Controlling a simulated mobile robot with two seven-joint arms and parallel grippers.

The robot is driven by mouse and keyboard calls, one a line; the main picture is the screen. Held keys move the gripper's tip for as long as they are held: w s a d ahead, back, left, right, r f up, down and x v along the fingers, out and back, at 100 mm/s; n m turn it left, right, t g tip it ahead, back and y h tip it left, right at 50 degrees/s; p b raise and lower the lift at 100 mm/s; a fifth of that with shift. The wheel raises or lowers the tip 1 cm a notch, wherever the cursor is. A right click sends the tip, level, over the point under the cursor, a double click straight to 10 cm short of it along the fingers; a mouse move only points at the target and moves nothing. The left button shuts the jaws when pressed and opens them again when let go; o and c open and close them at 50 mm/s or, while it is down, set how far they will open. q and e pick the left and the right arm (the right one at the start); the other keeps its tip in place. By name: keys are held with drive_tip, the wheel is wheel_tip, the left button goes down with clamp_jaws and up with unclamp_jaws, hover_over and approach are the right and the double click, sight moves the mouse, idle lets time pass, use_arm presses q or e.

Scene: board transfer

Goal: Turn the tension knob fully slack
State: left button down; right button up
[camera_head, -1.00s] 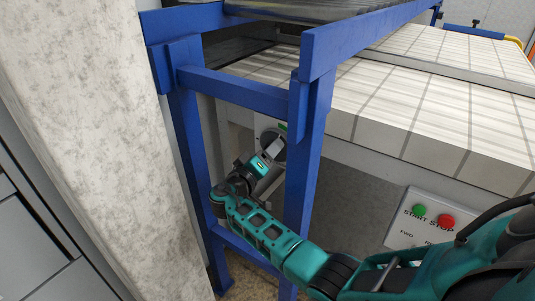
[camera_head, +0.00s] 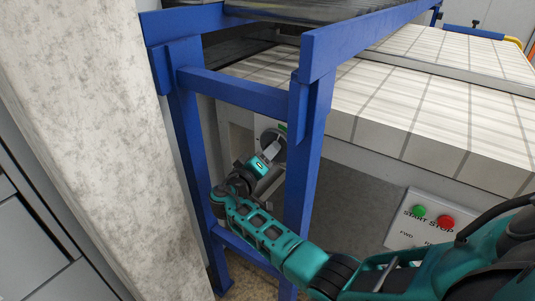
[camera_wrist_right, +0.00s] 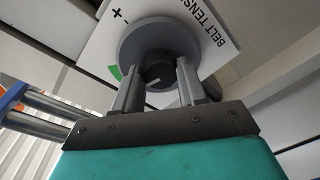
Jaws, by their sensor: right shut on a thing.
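The tension knob (camera_wrist_right: 157,72) is a dark round hub with a white pointer line, in front of a grey disc (camera_wrist_right: 150,32). The pointer line is toward the lower left of the hub in the wrist view. Behind is a white plate (camera_wrist_right: 215,28) reading "BELT TENSI", with plus and minus signs and a green patch at its left. My right gripper (camera_wrist_right: 160,82) is shut on the knob, one finger on each side. In the head view, my right gripper (camera_head: 270,152) covers most of the knob and disc. My left gripper is not in view.
A blue frame post (camera_head: 303,170) stands just right of my right gripper, with a crossbar (camera_head: 235,90) above. A concrete pillar (camera_head: 105,130) is at left. A control box (camera_head: 425,222) with green START and red STOP buttons is at lower right. A tiled conveyor belt (camera_head: 430,100) lies behind.

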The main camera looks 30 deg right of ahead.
drive_tip(key=shift+w+a+n+g+p, duration=0.1)
drive_tip(key=shift+n+g+p, duration=0.75)
drive_tip(key=shift+n, duration=2.8)
drive_tip(key=shift+d+n+p, duration=0.1)
drive_tip(key=shift+n+p, duration=1.45)
drive_tip(key=shift+n, duration=2.05)
drive_tip(key=shift+w+a+n+g+p, duration=0.1)
drive_tip(key=shift+n+g+p, duration=0.75)
drive_tip(key=shift+n, duration=2.8)
drive_tip(key=shift+t+p, duration=0.35)
drive_tip(key=shift+t, duration=0.05)
drive_tip(key=o, duration=1.1)
drive_tip(key=shift+c, duration=0.2)
